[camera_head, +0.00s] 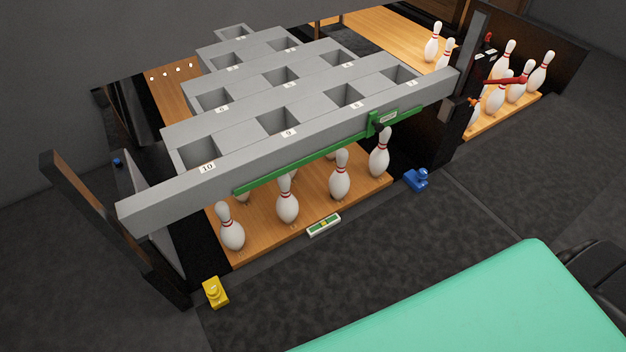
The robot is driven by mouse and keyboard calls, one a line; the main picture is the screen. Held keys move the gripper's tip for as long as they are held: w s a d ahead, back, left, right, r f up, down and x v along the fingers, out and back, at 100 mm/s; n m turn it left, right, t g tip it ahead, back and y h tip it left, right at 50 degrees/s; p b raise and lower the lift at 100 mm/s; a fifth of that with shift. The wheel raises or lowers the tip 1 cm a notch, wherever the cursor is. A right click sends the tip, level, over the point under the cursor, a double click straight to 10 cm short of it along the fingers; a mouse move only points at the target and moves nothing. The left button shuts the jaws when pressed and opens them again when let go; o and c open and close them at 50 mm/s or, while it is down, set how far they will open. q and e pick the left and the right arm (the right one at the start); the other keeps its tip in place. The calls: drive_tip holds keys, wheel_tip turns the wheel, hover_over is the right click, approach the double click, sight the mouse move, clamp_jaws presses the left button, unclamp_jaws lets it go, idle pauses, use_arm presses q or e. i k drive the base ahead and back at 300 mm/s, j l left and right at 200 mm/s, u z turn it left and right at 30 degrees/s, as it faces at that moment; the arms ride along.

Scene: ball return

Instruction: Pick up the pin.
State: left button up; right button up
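Several white pins with red neck stripes stand upright on the wooden lane deck (262,233) under the grey rack. The front row shows a left pin (233,236), a second pin (287,206), a third pin (340,182) and a right pin (379,160). More pins behind them are mostly hidden by the rack and the green bar. Several other pins stand on the neighbouring lane, one of them a pin (499,98) at the upper right. I cannot tell which pin the task means. Neither gripper shows in the head view.
A grey rack (300,150) with numbered square pockets and a green bar (300,165) covers the deck. A yellow block (215,292) and a blue block (417,179) sit on the floor at its front corners. A teal surface (480,310) fills the lower right. Dark floor lies between.

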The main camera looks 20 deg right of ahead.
sight(339, 181)
drive_tip(key=l+u, duration=0.85)
drive_tip(key=l, duration=0.3)
drive_tip(key=k+l+u, duration=0.1)
drive_tip(key=l+u, duration=0.35)
drive_tip(key=l, duration=0.1)
